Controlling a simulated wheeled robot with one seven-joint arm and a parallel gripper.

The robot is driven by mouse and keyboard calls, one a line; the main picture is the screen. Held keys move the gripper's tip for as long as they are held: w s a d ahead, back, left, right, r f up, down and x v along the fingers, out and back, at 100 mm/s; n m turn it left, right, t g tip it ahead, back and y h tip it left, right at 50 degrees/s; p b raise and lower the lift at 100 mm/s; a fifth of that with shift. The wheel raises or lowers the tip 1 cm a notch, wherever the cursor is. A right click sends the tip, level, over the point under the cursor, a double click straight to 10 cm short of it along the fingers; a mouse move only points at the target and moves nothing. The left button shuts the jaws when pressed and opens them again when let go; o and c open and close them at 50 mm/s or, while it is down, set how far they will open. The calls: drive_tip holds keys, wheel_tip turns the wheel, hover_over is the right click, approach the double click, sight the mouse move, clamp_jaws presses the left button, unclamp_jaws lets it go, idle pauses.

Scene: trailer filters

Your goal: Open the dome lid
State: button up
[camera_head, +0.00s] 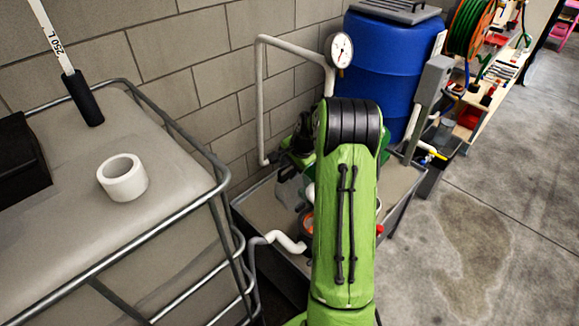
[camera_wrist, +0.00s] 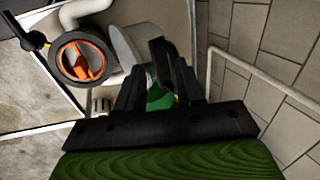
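My gripper (camera_wrist: 150,60) shows in the wrist view as two black fingers on a wide black bar, with a gap between them. Part of a green rounded thing (camera_wrist: 160,98) shows in that gap, and I cannot tell whether the fingers touch it. A pale grey rounded part (camera_wrist: 128,45) lies just beyond the fingertips. I cannot tell for sure which part is the dome lid. In the head view my green arm covers the gripper and most of the equipment below. A dark part (camera_head: 303,130) shows left of the arm.
A round black cap with an orange handle (camera_wrist: 83,60) lies left of the fingers. White pipe and a gauge (camera_head: 339,49) stand behind my arm, near a blue barrel (camera_head: 382,65). A railed tank (camera_head: 75,225) with a white roll (camera_head: 123,177) is left. Concrete floor at right is clear.

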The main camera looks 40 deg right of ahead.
drive_tip(key=shift+r, duration=0.45)
drive_tip(key=p+v, duration=0.3)
drive_tip(key=v, duration=1.2)
drive_tip(key=shift+p, duration=0.3)
